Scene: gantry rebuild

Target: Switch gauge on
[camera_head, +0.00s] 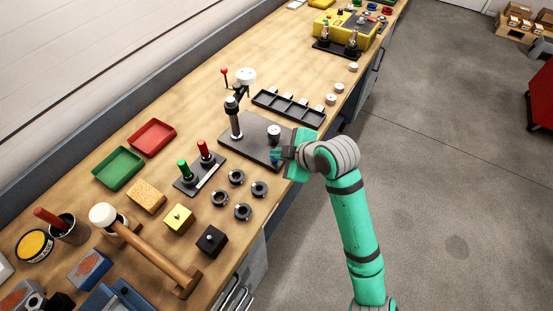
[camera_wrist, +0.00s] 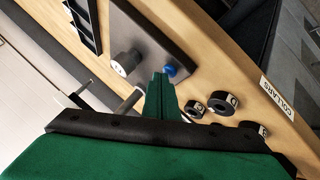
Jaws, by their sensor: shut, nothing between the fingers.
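The gauge stand's dark grey plate (camera_head: 240,148) lies near the bench's front edge. A black post (camera_head: 236,122) rises from it and carries a white round gauge head (camera_head: 246,76); I cannot tell whether the gauge is on. A blue button (camera_wrist: 170,71) sits at the plate's edge in the wrist view, and is mostly covered by my gripper in the head view. My gripper (camera_wrist: 161,76) is shut and empty, its fingertips close beside the blue button; I cannot tell if they touch. It reaches in from the right in the head view (camera_head: 279,153).
A grey cylinder (camera_head: 274,131) stands on the plate near my gripper. Several black collars (camera_head: 237,177) lie left of it. A black slotted tray (camera_head: 288,106) lies behind. A stand with red and green knobs (camera_head: 205,175) is to the left. The floor at right is open.

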